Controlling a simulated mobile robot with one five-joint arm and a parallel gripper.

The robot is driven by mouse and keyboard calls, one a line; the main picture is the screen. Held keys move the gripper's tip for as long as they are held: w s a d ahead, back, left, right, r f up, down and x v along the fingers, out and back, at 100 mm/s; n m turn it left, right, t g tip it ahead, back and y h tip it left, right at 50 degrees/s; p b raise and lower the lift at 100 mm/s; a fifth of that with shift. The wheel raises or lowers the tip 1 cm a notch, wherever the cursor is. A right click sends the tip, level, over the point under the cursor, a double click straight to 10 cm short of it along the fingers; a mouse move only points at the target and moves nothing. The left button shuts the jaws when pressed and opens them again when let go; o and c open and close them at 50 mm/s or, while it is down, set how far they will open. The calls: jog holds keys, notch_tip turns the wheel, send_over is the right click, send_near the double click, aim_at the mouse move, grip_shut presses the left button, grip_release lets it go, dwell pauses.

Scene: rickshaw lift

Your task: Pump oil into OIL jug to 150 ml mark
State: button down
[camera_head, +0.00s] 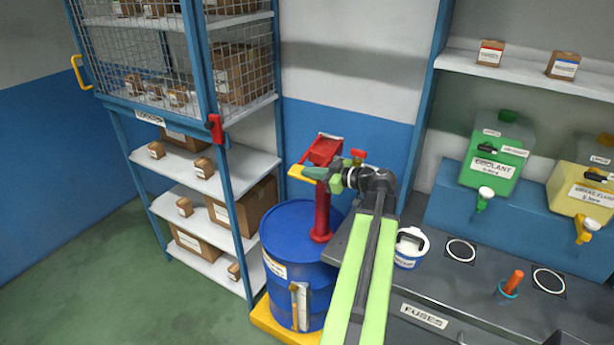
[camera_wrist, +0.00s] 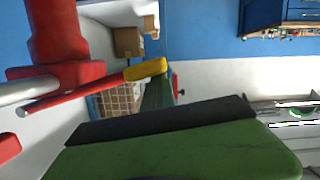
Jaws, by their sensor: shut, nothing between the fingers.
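A blue drum (camera_head: 285,245) carries a red hand pump (camera_head: 321,210). The pump's lever ends in a yellow grip (camera_head: 298,173); in the wrist view the red lever with its yellow end (camera_wrist: 146,69) lies just beyond my fingers. My gripper (camera_head: 325,176) is shut and empty, close beside the yellow grip; I cannot tell whether they touch. In the wrist view my green finger with its black pad fills the lower part. A white jug (camera_head: 406,262) with a dark opening stands on the grey bench, right of my arm. Its label and oil level are not readable.
A blue rack with a mesh cage (camera_head: 140,55) and shelves of boxes stands left of the drum. Green coolant (camera_head: 497,150) and yellow brake fluid (camera_head: 584,180) dispensers stand at right. Marked rings and an orange-handled item (camera_head: 512,283) are on the bench. Floor at left is clear.

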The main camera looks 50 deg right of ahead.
jog(key=shift+s+d+f, duration=0.2)
jog(key=shift+d+f, duration=0.05)
jog(key=shift+f, duration=0.05)
jog(key=shift+r, duration=0.1)
jog(key=r+p, duration=0.2)
jog(key=a+r+p, duration=0.1)
jog(key=r+p, duration=0.1)
jog(key=shift+a+r+p, duration=0.1)
jog(key=shift+r+p, duration=0.15)
jog(key=shift+p, duration=0.05)
jog(key=a+p+v, duration=0.1)
jog(key=p+v, duration=0.1)
jog(key=v, duration=0.7)
jog(key=shift+s+d, duration=0.3)
jog(key=shift+s, duration=0.1)
